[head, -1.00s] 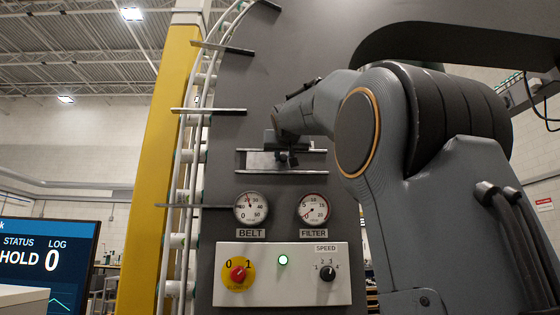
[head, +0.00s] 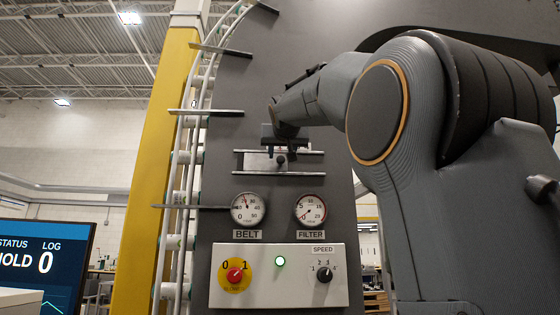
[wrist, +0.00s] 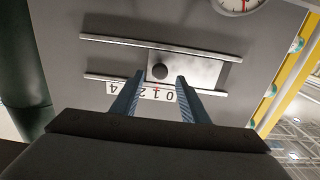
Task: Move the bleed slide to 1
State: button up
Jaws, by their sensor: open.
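The bleed slide (head: 264,161) is a pale metal plate between two horizontal rails on the grey machine panel. Its dark round knob (head: 281,161) also shows in the wrist view (wrist: 159,71). In the wrist view the number strip (wrist: 148,92) appears upside down, with 0 on the right and 4 on the left. The knob lines up close to the 1; a finger partly covers the strip. My gripper (wrist: 160,77) is open, its two fingers on either side of the knob in the picture. Whether they reach around it in depth I cannot tell. In the head view my gripper (head: 284,140) is just above the knob.
Below the slide are the BELT gauge (head: 248,209) and FILTER gauge (head: 310,209). Under them is a white control panel (head: 280,294) with a red knob, green lamp and speed dial. Curved rails and a yellow post (head: 158,170) stand left. A screen (head: 45,262) is at lower left.

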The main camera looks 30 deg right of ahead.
jog(key=shift+b+v, duration=0.6)
jog(key=shift+v, duration=1.5)
